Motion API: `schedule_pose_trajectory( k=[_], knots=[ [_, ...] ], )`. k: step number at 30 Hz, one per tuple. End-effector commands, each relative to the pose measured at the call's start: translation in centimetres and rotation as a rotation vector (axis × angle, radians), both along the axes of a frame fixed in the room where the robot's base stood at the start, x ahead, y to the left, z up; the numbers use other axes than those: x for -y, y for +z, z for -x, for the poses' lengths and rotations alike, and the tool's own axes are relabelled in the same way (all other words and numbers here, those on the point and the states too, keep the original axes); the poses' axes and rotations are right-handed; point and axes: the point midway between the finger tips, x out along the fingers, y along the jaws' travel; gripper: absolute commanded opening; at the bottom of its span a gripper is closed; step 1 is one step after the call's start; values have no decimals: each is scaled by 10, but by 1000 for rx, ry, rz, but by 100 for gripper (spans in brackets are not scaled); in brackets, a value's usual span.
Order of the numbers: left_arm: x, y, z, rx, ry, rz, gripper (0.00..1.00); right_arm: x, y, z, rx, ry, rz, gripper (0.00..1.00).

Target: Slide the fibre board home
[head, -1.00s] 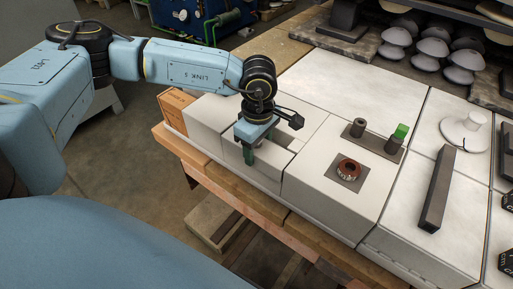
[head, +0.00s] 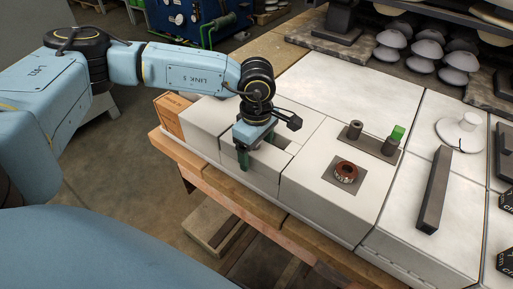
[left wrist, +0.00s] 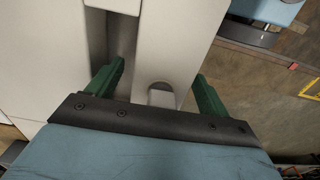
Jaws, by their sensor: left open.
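My left gripper (head: 258,150) has green fingers pointing down over the front left of the white-topped bench, at a rectangular recess (head: 281,141). In the left wrist view its fingers (left wrist: 158,88) stand wide apart and hold nothing. Between them lies a pale piece with a rounded notch (left wrist: 160,97), beside the dark recess (left wrist: 119,38). Both fingers appear apart from that piece. I cannot tell for certain whether this pale piece is the fibre board. The gripper hides part of the recess in the head view. My right gripper is not in view.
A copper-coloured ring (head: 346,172) sits on a grey plate to the right. A plate with two posts (head: 372,139), one topped green, stands behind it. A dark bar (head: 433,189) and a white reel (head: 461,132) lie further right. An orange-brown box (head: 170,114) is at the left end.

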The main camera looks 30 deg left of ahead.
Motion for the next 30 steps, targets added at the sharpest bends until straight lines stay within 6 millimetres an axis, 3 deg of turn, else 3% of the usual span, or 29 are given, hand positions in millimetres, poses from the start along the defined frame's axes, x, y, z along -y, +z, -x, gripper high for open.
schedule_pose_trajectory(
  k=[5, 9, 21, 30],
  knots=[
    [0, 0, 0, -1, 0, 0, 80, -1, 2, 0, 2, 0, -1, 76],
    [0, 0, 0, -1, 0, 0, 80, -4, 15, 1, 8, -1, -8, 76],
    [0, 90, 0, 3, 0, 0, 80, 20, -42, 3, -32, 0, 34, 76],
    [0, 130, 0, 0, 0, 0, 80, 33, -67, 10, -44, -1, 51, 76]
  ],
)
